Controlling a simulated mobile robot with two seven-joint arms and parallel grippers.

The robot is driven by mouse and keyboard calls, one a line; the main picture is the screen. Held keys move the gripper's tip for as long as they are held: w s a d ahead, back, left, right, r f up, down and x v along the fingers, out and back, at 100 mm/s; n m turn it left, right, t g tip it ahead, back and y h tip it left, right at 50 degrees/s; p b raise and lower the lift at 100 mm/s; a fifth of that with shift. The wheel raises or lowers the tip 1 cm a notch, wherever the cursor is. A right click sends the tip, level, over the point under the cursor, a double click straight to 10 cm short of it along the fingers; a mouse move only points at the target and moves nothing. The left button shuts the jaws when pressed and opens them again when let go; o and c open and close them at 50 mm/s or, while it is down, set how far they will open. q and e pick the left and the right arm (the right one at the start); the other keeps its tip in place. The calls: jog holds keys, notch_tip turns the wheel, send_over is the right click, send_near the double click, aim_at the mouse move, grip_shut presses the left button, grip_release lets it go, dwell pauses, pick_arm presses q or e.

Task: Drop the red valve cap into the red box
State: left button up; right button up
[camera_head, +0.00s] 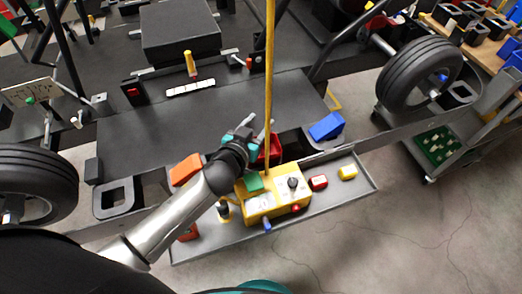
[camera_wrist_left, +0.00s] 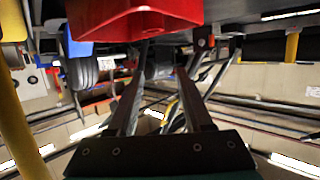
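The red box (camera_head: 275,145) sits at the kart's front edge, just behind the yellow control box. Its underside fills the top of the left wrist view (camera_wrist_left: 130,22). My left gripper (camera_head: 260,121) is beside and above the red box, its fingers apart. In the left wrist view the fingers (camera_wrist_left: 160,68) also stand apart, with no cap seen between them. I cannot make out the red valve cap for certain; the inside of the red box is mostly hidden by the gripper. A small red block (camera_head: 318,182) lies on the grey tray. My right gripper is not in view.
The yellow control box (camera_head: 275,207) with a black knob stands on the grey tray (camera_head: 345,195). An orange bin (camera_head: 186,169) and a blue bin (camera_head: 327,127) flank the red box. A yellow pole (camera_head: 269,70) rises close to my gripper. The black kart floor (camera_head: 150,130) is mostly clear.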

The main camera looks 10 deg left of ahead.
pick_arm(q)
jog(key=shift+o, duration=0.2)
jog(key=shift+s, duration=0.1)
jog(key=v, duration=1.5)
dwell(0.4)
